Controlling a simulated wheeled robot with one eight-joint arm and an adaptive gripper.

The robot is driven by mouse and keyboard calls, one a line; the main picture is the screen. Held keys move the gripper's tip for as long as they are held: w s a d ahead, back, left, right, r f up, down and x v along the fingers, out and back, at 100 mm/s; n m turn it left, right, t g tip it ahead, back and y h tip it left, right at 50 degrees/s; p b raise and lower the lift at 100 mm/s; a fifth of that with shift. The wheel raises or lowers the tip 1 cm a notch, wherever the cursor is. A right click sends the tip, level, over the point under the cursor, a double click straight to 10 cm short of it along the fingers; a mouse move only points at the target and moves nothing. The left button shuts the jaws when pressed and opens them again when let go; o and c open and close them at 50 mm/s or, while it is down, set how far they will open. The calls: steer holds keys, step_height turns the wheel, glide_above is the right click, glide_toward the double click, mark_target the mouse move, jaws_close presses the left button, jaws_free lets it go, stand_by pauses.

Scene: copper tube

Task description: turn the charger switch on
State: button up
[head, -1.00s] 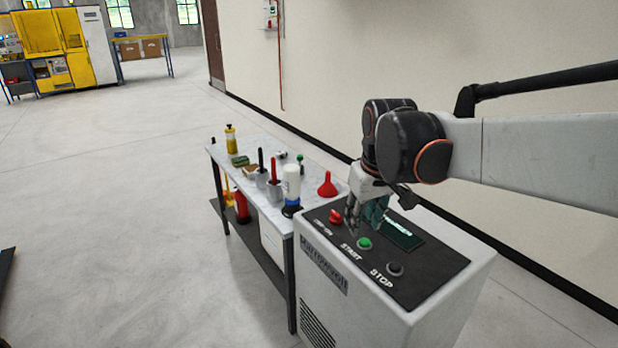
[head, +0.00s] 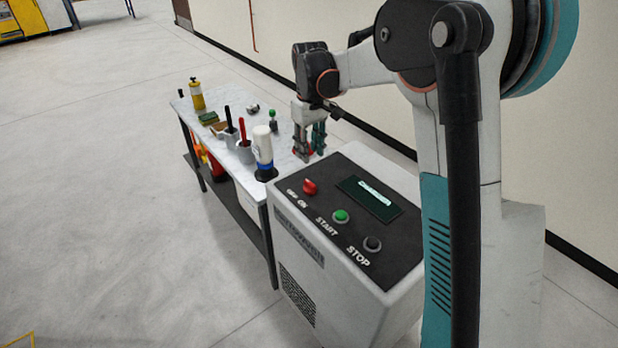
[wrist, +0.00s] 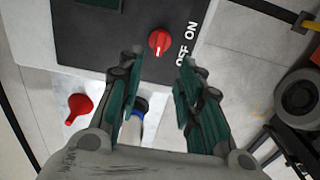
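The charger is a white cabinet with a black sloped top panel (head: 398,258). The red rotary switch (head: 310,187) sits at the panel's left end, beside the OFF ON lettering. It also shows in the wrist view (wrist: 159,41), where its white mark points down, towards the OFF end of the lettering. A green START button (head: 341,216) and a dark STOP button (head: 372,244) are on the same panel. My gripper (head: 311,150) is beyond the switch, near the table end. In the wrist view its fingers (wrist: 158,68) are apart and empty, with the switch ahead between them.
The table (head: 210,150) beside the charger carries a white bottle (head: 263,148), a yellow bottle (head: 196,95) and dark and red-handled tools. A red funnel (wrist: 78,106) lies close to my fingers. A wall runs behind. The floor in front is clear.

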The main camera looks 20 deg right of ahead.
mark_target(310, 182)
step_height(310, 182, down, 12)
steer(key=b, duration=0.3)
steer(key=shift+r, duration=0.15)
jaws_close()
